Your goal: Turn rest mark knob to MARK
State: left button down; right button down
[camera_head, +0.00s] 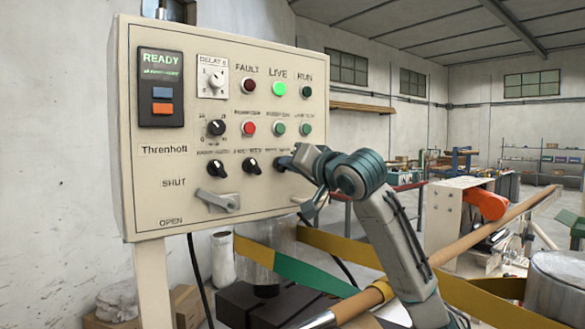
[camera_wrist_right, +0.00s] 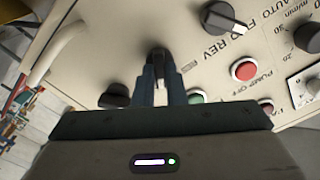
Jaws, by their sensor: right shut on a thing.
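A row of black knobs sits low on the beige control panel (camera_head: 190,148). My right gripper (camera_head: 287,163) is at the third knob from the left, taken as the rest mark knob (camera_wrist_right: 158,54). In the right wrist view, the fingers (camera_wrist_right: 161,80) are shut around this knob, one on each side. Its label is mostly hidden behind the gripper, and which way it points cannot be told. The FWD REV knob (camera_head: 252,165) is just left of it and also shows in the wrist view (camera_wrist_right: 225,17). My left gripper is not in view.
Another black knob (camera_wrist_right: 115,97) is close beside the gripper, on the side away from FWD REV. A red button (camera_head: 249,128) and green buttons are above the row. The SHUT/OPEN lever (camera_head: 217,200) is lower left. A wooden roller (camera_head: 460,247) runs behind my right arm.

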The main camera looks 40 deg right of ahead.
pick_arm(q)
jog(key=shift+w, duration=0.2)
pick_arm(e)
jog(key=shift+f, duration=0.1)
jog(key=c, duration=1.6)
grip_release()
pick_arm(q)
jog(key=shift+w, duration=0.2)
pick_arm(e)
jog(key=shift+o, duration=0.6)
jog(key=shift+w, duration=0.15)
